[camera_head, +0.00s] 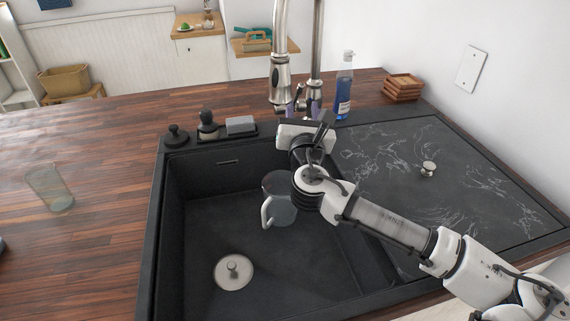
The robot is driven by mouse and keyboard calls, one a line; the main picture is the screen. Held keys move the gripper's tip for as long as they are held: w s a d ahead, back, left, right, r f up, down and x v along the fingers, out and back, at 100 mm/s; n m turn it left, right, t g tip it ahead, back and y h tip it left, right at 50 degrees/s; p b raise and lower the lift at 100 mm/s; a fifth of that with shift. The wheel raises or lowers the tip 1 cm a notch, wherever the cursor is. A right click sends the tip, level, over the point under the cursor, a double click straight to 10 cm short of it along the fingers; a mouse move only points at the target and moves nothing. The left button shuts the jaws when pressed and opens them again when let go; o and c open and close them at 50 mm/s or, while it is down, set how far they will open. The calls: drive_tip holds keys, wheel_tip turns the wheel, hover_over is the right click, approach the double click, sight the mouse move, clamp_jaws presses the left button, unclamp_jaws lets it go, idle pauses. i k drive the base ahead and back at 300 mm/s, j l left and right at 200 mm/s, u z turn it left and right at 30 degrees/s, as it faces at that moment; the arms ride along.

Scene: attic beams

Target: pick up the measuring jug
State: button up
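The measuring jug (280,207) is clear, with a pale handle on its left side. It appears upright in the dark sink basin (200,215), and my arm hides part of its right side. My gripper (292,134) is above and behind the jug in the picture, near the back rim of the sink under the tap. Its fingers are hidden by my own wrist, so I cannot tell whether it is open or shut.
The tap (280,75) rises behind the sink. A blue bottle (344,90) and wooden coasters (402,87) stand behind the marbled board (400,165). A glass (50,188) is on the wooden counter at left. A drain plug (233,271) lies in the basin.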

sight(278, 208)
drive_tip(key=k+l, duration=0.15)
drive_tip(key=k, duration=0.85)
